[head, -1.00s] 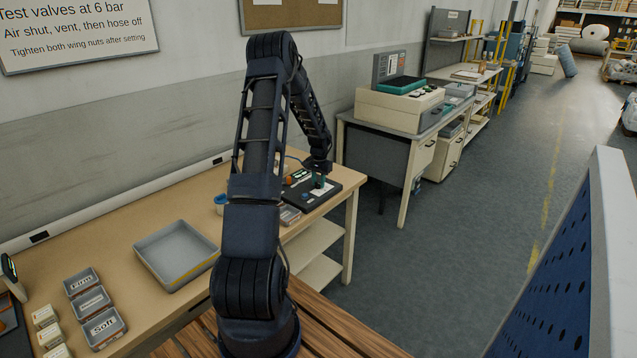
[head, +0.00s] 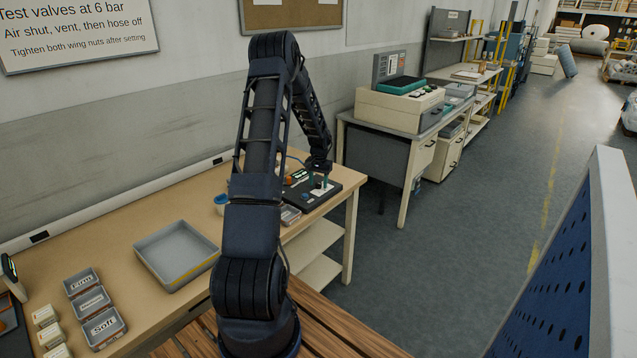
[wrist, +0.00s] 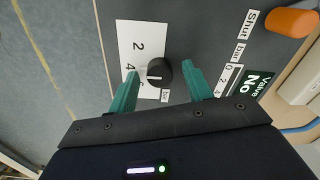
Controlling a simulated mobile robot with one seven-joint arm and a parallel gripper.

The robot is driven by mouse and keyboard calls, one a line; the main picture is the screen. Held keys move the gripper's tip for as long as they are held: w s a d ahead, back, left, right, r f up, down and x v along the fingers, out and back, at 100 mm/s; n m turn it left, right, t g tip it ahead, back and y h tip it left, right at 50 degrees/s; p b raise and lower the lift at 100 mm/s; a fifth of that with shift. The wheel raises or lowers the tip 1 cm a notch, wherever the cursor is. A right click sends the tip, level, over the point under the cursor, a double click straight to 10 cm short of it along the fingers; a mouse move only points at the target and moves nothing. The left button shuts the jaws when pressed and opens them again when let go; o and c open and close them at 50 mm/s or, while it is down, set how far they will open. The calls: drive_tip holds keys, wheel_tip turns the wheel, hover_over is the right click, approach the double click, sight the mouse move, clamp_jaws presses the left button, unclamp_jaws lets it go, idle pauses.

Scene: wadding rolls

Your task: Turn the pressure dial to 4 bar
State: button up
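The pressure dial (wrist: 159,72) is a round black knob on a white scale plate (wrist: 137,38) marked 2, 4 and a partly hidden 6, with a "bar" label beside it. A pale mark on the knob seems to point left, near the 4; its exact reading is hard to tell. My gripper (wrist: 160,67) is open, with one teal finger on each side of the knob and a visible gap to each. In the head view my gripper (head: 322,183) is over the dark test panel (head: 309,200) at the bench's right end; the knob is too small to make out there.
An orange knob (wrist: 291,22) labelled "Shut" and a "Valve No" label (wrist: 254,88) are on the same panel. A grey tray (head: 150,242) and several labelled boxes (head: 104,327) stand further left on the bench (head: 125,217). The wall is close behind.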

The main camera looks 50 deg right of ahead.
sight(319, 183)
wheel_tip(319, 183, up, 11)
drive_tip(key=shift+s, duration=0.15)
idle(0.5)
drive_tip(key=shift+f, duration=0.1)
idle(0.4)
